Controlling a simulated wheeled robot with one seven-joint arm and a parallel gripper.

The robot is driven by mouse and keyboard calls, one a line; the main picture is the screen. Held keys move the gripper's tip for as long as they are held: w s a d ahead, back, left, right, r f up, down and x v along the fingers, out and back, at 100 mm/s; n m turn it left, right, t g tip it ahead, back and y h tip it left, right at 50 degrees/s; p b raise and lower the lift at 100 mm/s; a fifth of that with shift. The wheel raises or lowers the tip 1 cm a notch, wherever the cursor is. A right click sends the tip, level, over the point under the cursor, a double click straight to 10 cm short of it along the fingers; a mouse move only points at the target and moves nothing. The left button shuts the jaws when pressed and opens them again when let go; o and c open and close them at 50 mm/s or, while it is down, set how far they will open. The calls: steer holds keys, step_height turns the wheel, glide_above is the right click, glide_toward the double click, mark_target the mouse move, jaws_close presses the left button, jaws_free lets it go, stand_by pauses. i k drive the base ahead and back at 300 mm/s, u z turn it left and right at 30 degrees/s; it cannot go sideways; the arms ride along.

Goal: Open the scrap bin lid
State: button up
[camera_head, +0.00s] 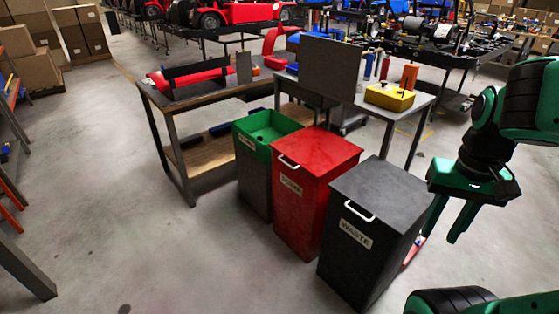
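Three bins stand side by side on the floor. The red bin (316,157) in the middle has its flat lid down, with a white handle (289,161) at the lid's front edge. Its front label (291,184) is too small to read surely. The black bin (383,191) on the right also has its lid down; it has a white handle (359,211) and a label reading WASTE. The green-topped bin (268,128) on the left is open at the top. My gripper (438,238) hangs right of the black bin, fingers apart, holding nothing visible and touching no handle.
A workbench (180,107) with red parts stands behind the bins on the left. Another table (424,101) behind the black bin bears a yellow box (390,97). A grey panel (331,68) stands upright behind the red bin. The floor in front of the bins is clear.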

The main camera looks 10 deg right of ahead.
mark_target(319, 152)
steer(key=i, duration=0.2)
steer(key=z, duration=0.1)
steer(key=k, duration=1.3)
steer(key=u, duration=0.4)
steer(key=i, duration=2.1)
steer(key=z, duration=0.6)
